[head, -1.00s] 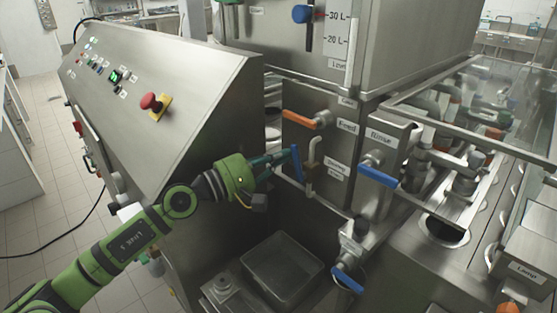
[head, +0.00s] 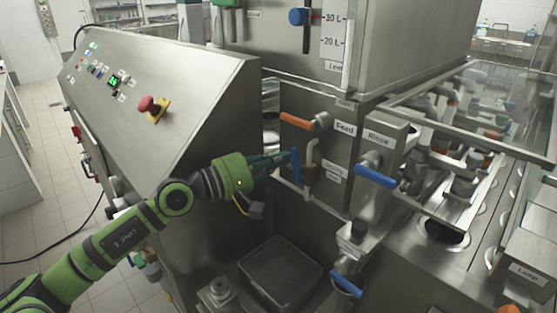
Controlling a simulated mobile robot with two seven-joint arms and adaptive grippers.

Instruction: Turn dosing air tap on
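The dosing air tap has an upright blue handle (head: 296,165) beside a thin bent pipe on the steel front. Its label (head: 333,172) is to its right and hard to read. My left gripper (head: 285,157) reaches in from the left, with its dark fingertips right beside the blue handle. The fingers overlap in this view, so I cannot tell whether they are open, shut or touching the handle. My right gripper is not in view.
An orange feed tap handle (head: 297,122) is just above. A blue rinse tap handle (head: 376,177) is to the right, and another blue handle (head: 347,284) is lower down. The slanted control panel (head: 165,85) with a red button (head: 147,104) stands left. A tray (head: 280,275) lies below.

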